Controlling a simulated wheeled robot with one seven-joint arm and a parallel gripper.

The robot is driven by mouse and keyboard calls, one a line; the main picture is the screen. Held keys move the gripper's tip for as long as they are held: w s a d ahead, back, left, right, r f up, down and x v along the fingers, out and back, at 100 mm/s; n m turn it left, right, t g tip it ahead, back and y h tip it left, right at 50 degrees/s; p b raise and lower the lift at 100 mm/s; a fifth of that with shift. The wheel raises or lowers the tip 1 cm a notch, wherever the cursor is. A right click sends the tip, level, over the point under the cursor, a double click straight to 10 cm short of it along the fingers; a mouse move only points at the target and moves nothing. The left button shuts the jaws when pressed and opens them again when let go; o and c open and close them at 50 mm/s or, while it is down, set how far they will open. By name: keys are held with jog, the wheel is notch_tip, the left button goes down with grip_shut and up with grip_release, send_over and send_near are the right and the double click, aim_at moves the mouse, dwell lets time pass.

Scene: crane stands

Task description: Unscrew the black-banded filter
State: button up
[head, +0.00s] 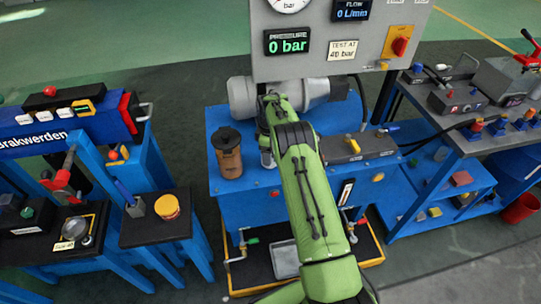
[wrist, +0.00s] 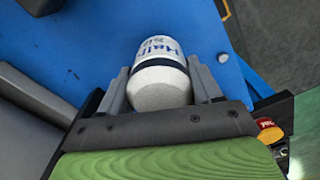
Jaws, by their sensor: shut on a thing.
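The black-banded filter (wrist: 161,82) is a white rounded canister with dark lettering and a dark band around it. In the wrist view it sits between the two grey fingers of my gripper (wrist: 161,88), which is shut on it. In the head view my green arm reaches over the blue bench (head: 240,202) and hides most of the gripper and filter.
A brown canister with a black top (head: 230,160) stands on the bench left of my arm. A grey panel with displays (head: 345,35) rises behind, above a grey cylindrical housing (head: 310,92). A grey block (head: 350,148) lies to the right.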

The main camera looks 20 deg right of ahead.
jog(key=shift+r, duration=0.1)
jog(key=n, duration=0.5)
jog(key=n+b, duration=0.1)
jog(key=n, duration=0.3)
jog(key=shift+n, duration=0.3)
jog(key=n, duration=0.3)
jog(key=shift+w, duration=0.1)
jog(key=n, duration=0.7)
jog(key=shift+r+p, duration=0.15)
jog(key=shift+p, duration=0.2)
jog(key=shift+n, duration=0.5)
